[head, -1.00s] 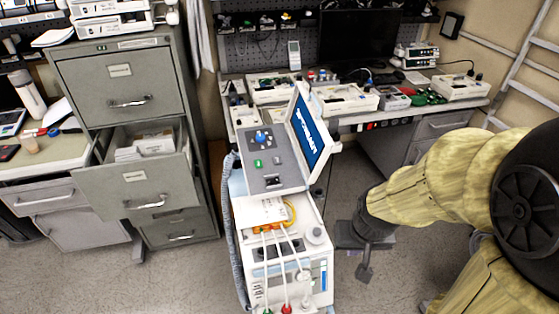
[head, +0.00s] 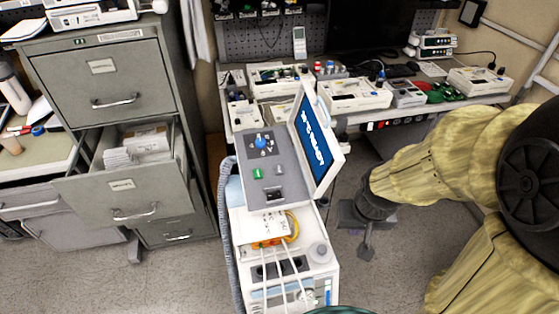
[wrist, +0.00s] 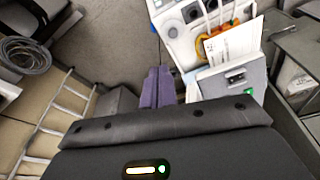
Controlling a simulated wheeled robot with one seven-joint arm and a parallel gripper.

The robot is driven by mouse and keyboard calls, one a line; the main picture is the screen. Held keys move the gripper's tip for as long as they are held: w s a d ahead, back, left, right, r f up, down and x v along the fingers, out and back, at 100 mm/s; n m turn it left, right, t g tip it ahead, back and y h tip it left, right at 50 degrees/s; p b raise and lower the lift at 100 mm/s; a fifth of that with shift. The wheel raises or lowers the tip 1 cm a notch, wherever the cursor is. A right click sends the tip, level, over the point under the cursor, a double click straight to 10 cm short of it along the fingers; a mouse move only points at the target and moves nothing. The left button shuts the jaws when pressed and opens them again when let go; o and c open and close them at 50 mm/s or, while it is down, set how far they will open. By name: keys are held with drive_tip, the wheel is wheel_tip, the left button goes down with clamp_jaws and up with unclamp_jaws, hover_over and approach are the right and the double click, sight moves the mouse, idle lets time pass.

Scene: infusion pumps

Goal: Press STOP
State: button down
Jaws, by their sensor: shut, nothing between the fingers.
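A white cart-mounted machine (head: 290,265) stands in the middle of the head view. Its grey top panel (head: 277,190) carries a blue knob (head: 261,142), a green button (head: 257,174) and a small grey button (head: 280,170). A tilted screen (head: 314,145) rises on its right. No STOP label is readable. My gripper (head: 366,250) hangs right of the machine, apart from it. In the wrist view, its purple-grey fingers (wrist: 158,72) are together and empty, beside the machine's grey panel (wrist: 235,82).
A bench (head: 350,116) behind holds several white devices and a dark monitor (head: 372,30). More devices stand on the filing cabinet (head: 105,75) at left, whose middle drawer (head: 125,185) is pulled out. A ribbed hose (head: 228,235) runs along the machine's left side.

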drive_tip(key=shift+w, duration=0.25)
drive_tip(key=shift+s, duration=0.1)
